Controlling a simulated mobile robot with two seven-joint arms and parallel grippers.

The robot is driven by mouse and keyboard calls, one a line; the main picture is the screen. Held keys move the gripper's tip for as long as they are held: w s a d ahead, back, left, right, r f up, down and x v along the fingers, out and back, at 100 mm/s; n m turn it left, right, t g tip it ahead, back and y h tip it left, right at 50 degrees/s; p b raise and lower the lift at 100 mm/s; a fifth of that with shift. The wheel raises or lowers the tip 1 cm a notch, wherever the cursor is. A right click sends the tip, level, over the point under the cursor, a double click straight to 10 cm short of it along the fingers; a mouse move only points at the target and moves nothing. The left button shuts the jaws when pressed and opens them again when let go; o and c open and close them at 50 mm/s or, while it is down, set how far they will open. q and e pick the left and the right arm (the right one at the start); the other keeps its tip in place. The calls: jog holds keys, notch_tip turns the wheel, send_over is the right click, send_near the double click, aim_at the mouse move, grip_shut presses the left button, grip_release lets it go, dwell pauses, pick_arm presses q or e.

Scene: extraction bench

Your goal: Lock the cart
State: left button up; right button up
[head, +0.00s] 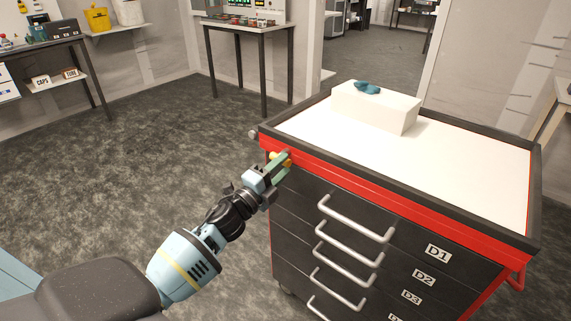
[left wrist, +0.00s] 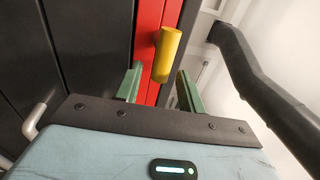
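The cart (head: 400,195) is dark with red trim, a white top and labelled drawers. A yellow lever (left wrist: 167,55) sticks out from the red strip of the cart in the left wrist view. In the head view the lever (head: 274,156) shows small at the cart's upper left front corner, partly hidden by my gripper. My left gripper (head: 282,164) is at that corner. In the left wrist view its green fingers (left wrist: 159,90) are apart, with the lever's end in the gap between them. I cannot tell whether either finger touches it. My right gripper is not in view.
A white box (head: 375,107) with a blue item (head: 367,88) on it stands on the cart top. Silver drawer handles (head: 357,218) project from the front. A table (head: 246,27) stands behind, shelves at the left. The floor left of the cart is clear.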

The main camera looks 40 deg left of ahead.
pick_arm(q)
jog(key=shift+v, duration=2.75)
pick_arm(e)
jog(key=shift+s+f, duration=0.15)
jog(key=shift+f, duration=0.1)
